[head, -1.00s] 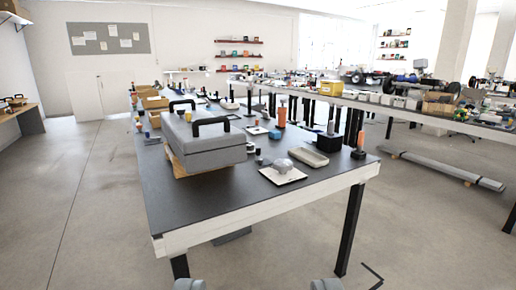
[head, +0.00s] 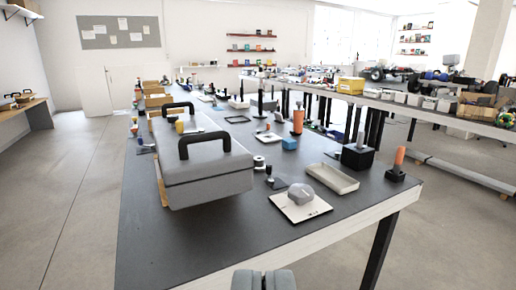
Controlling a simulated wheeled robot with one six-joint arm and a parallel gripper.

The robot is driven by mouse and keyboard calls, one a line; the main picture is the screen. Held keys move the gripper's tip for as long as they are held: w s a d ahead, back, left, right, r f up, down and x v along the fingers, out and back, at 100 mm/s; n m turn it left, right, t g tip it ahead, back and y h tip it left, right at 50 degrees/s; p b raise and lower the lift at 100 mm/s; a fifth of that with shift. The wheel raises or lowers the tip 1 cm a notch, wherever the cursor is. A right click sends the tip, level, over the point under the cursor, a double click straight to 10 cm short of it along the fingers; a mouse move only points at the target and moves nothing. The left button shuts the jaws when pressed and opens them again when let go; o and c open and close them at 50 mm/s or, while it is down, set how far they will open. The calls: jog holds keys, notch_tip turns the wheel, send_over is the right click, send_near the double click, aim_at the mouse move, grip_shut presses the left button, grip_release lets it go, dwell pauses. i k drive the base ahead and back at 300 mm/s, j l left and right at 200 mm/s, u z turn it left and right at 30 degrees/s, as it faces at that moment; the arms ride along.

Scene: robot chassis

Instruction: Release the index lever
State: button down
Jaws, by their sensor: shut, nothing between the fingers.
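My gripper (head: 265,281) shows at the bottom edge. Its two grey fingertips are together, with nothing seen between them, in front of the near edge of the dark-topped table (head: 240,250). No part is clearly recognisable as the index lever. Upright pieces stand at the table's right: an orange handle on a black base (head: 397,170) near the right edge, and a black block with a grey post (head: 357,156) beside it. A taller orange cylinder (head: 298,122) stands farther back. My gripper is apart from all of these.
A grey case with black handles (head: 205,170) stands at the table's left. A white plate with a grey lump (head: 303,203) and a shallow beige tray (head: 332,178) lie to the right. The near tabletop is bare. Another long bench (head: 430,110) stands behind right.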

aim_at(269, 167)
jog(key=i+l, duration=0.1)
jog(key=i, duration=0.45)
jog(key=i+l+u, duration=0.1)
jog(key=i, duration=0.4)
jog(key=i+l, duration=0.2)
jog(key=i, duration=0.35)
jog(key=j+u, duration=0.05)
